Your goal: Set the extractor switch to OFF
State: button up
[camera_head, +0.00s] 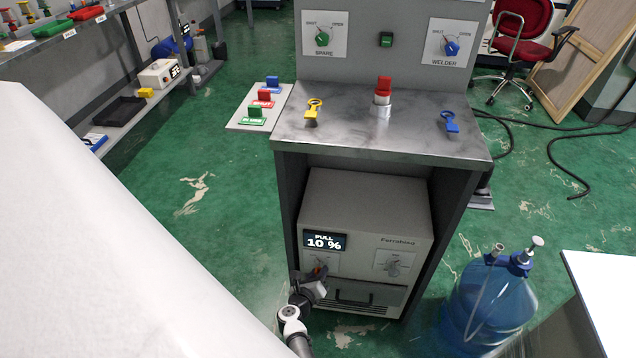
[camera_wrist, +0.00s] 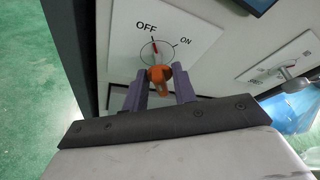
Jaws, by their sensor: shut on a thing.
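The extractor switch is an orange knob (camera_wrist: 158,73) on a white plate (camera_wrist: 185,30) marked OFF and ON. Its red pointer stands close to the OFF mark, up and slightly left in the wrist view. My gripper (camera_wrist: 161,80) has its two purple fingers on either side of the knob and is shut on it. In the head view, my gripper (camera_head: 314,280) is at the lower left of the grey extractor unit (camera_head: 370,210), partly covering the switch. The unit's display (camera_head: 325,241) reads PULL 10 %.
A second plate with a grey handle (camera_head: 393,264) is right of the switch on the same front. The unit sits under a metal counter (camera_head: 380,130) between side panels. A blue water bottle (camera_head: 490,305) stands on the floor to the right. Green floor is open on the left.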

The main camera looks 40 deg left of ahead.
dwell(0.3)
jog(key=o, duration=0.6)
jog(key=shift+o, duration=0.2)
jog(key=p+v, duration=0.1)
jog(key=v, duration=1.2)
jog(key=shift+s+d, duration=0.15)
jog(key=shift+s, duration=0.25)
jog(key=shift+r, duration=0.1)
